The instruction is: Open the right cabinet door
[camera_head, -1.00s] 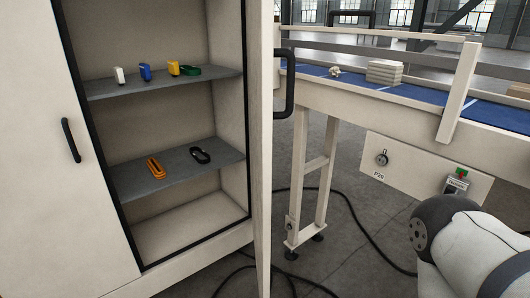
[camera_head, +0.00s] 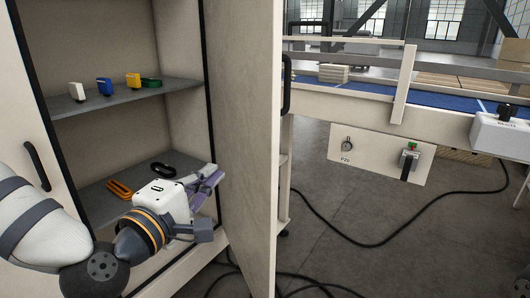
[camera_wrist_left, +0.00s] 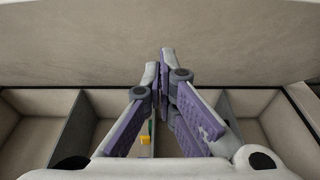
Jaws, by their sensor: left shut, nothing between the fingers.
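The right cabinet door (camera_head: 248,120) stands open, swung out to the right, with its inner face showing. Its dark handle (camera_head: 287,85) is on the outer side. My left gripper (camera_head: 214,176) is shut and empty in front of the cabinet opening, pointing toward the door's inner face. In the left wrist view the shut fingertips (camera_wrist_left: 165,52) are in front of a broad pale panel, the door (camera_wrist_left: 80,45). I cannot tell whether they touch it. My right gripper is not in view.
The left cabinet door is closed, with a dark handle (camera_head: 37,166). Small items stand on the upper shelf (camera_head: 120,98); an orange item (camera_head: 119,188) and a black one (camera_head: 163,170) lie lower. A conveyor (camera_head: 370,108) is at the right. Cables (camera_head: 375,243) cross the floor.

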